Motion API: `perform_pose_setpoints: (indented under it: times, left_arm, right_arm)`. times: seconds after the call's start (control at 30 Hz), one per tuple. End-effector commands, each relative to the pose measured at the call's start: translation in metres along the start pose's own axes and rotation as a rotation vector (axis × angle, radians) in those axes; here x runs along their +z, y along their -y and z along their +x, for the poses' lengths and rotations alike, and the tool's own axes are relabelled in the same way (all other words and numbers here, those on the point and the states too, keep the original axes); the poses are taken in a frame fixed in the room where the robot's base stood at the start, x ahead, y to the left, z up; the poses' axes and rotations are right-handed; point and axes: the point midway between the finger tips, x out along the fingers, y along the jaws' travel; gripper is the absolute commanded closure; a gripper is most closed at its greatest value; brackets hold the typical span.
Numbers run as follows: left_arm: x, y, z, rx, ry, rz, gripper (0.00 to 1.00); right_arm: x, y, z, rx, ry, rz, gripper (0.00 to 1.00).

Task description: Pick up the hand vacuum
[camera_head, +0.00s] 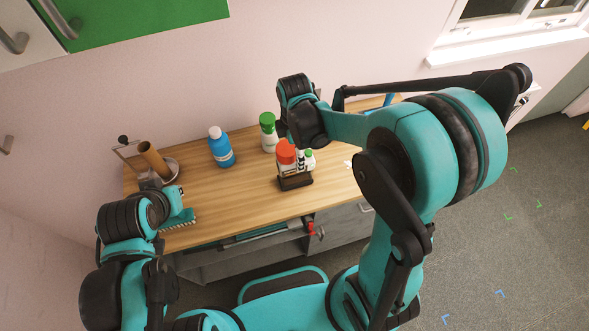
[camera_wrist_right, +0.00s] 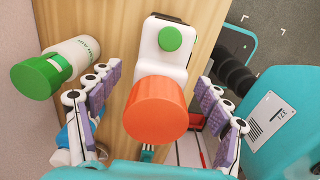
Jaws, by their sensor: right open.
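The thing I take to be the hand vacuum (camera_head: 286,152) stands on the wooden counter, with an orange-red top, white body and dark base. In the right wrist view the hand vacuum (camera_wrist_right: 155,108) shows its orange end close to the camera, with a green knob on the white part beyond. My right gripper (camera_head: 300,158) is over it from above. In the right wrist view the open fingers of the right gripper (camera_wrist_right: 160,78) stand either side of it, with gaps visible. My left gripper (camera_head: 178,218) is at the counter's front left; its opening is unclear.
A green-capped white bottle (camera_head: 268,138) stands close behind the hand vacuum; in the right wrist view this bottle (camera_wrist_right: 70,65) is just outside the left finger. A blue bottle (camera_head: 221,150) stands farther left. A brown cylinder (camera_head: 153,158) stands at the counter's left end.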

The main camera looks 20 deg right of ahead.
Motion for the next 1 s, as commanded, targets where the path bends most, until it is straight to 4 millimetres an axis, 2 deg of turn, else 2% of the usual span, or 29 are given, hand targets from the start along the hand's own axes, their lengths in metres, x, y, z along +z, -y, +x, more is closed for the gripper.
perform_pose_setpoints:
  times: [0.33,0.43,0.67,0.93,0.97,1.0]
  left_arm:
    - [0.007,0.000,0.010,0.000,0.000,0.000,1.00]
    - [0.008,0.000,0.011,0.000,0.000,0.000,1.00]
    - [0.007,0.000,0.010,0.000,0.000,0.000,1.00]
    - [0.007,0.000,0.010,0.000,0.000,0.000,1.00]
    - [0.007,0.000,0.010,0.000,0.000,0.000,1.00]
    - [0.007,0.000,0.010,0.000,0.000,0.000,1.00]
  right_arm:
    - [0.003,0.001,0.051,0.001,0.000,0.002,0.22]
    - [0.003,0.001,0.057,0.001,0.000,0.002,0.22]
    - [0.003,0.001,0.057,0.001,0.000,0.003,0.22]
    - [0.003,0.001,0.057,0.002,0.000,0.003,0.94]
    - [0.003,0.001,0.057,0.002,0.000,0.003,1.00]
    - [0.003,0.001,0.057,0.002,0.000,0.003,1.00]
